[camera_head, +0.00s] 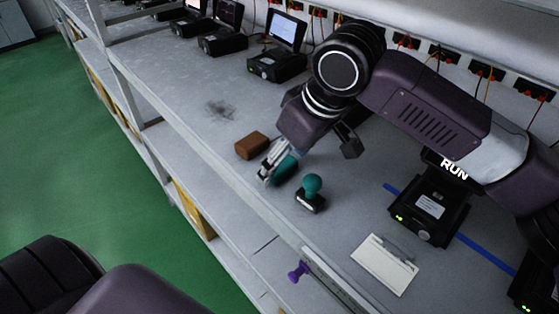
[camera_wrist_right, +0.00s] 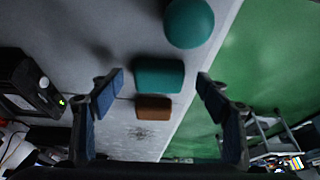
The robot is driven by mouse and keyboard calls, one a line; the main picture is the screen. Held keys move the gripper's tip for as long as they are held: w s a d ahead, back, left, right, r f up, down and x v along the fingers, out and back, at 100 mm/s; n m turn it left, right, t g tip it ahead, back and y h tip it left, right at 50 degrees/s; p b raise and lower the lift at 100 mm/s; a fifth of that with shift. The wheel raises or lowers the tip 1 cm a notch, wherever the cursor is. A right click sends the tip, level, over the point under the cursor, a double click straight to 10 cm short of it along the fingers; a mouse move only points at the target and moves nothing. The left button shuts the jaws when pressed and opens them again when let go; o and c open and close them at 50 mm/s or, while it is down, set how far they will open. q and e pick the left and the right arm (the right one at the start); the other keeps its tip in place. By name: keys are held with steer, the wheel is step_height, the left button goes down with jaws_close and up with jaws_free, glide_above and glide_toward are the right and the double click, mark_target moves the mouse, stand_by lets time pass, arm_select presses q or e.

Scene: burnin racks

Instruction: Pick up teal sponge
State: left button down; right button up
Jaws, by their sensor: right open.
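The teal sponge (camera_head: 285,170) lies on the grey shelf near its front edge, partly hidden by my right gripper in the head view. My right gripper (camera_head: 283,153) is above it, pointing down. In the right wrist view the teal sponge (camera_wrist_right: 159,75) shows between the two open fingers of my right gripper (camera_wrist_right: 162,87), with nothing held. A brown block (camera_head: 252,145) lies beside the sponge; it also shows in the wrist view (camera_wrist_right: 153,107). My left gripper is not in view.
A teal-knobbed stamp (camera_head: 312,186) stands close to the sponge on the right. Several devices with screens line the back. The shelf left of the brown block is mostly clear.

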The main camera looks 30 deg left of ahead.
steer(key=shift+w+a+f, duration=0.15)
steer(key=shift+f, duration=0.35)
steer(key=shift+a+f, duration=0.1)
steer(key=shift+f, duration=0.1)
steer(key=shift+c, duration=0.9)
steer(key=c, duration=0.9)
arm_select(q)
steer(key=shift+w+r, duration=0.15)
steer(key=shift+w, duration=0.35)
arm_select(e)
steer(key=shift+r, duration=0.1)
